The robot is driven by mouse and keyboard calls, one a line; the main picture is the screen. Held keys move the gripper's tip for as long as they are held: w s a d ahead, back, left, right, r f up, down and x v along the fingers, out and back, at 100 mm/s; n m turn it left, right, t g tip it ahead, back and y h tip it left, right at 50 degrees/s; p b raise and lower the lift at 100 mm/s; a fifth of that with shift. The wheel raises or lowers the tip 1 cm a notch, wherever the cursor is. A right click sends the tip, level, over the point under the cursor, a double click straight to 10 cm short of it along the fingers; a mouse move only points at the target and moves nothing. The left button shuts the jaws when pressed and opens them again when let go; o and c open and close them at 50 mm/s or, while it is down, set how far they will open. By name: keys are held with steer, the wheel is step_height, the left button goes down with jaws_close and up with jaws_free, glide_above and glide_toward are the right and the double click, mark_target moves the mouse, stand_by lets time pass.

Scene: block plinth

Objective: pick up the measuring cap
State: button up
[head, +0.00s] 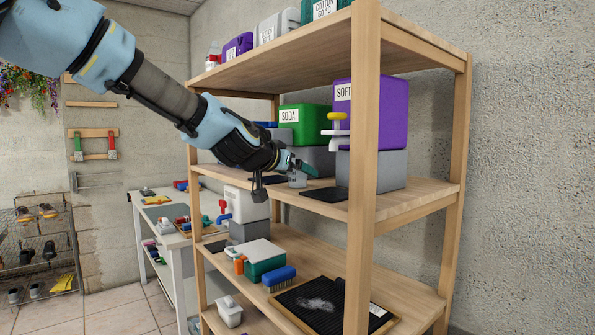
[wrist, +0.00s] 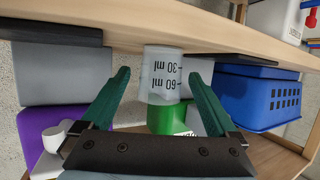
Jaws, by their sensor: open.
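The measuring cap (head: 298,180) is a small grey translucent cup standing on the middle shelf. In the wrist view, which is upside down, the measuring cap (wrist: 162,72) shows 30 ml and 60 ml marks. My gripper (head: 303,167) reaches in above the shelf from the left. In the wrist view my gripper (wrist: 160,79) is open, its two green fingers on either side of the cap with visible gaps. The cap's base meets the shelf. The fingers partly hide the cap in the head view.
A green SODA jug (head: 304,118) and a purple SOFT jug (head: 385,112) stand on grey blocks on the wooden shelf (head: 410,201). A front post (head: 363,170) rises right of my gripper. A blue basket (wrist: 258,98) shows in the wrist view.

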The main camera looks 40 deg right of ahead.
steer(key=shift+x, duration=0.8)
steer(key=c, duration=1.4)
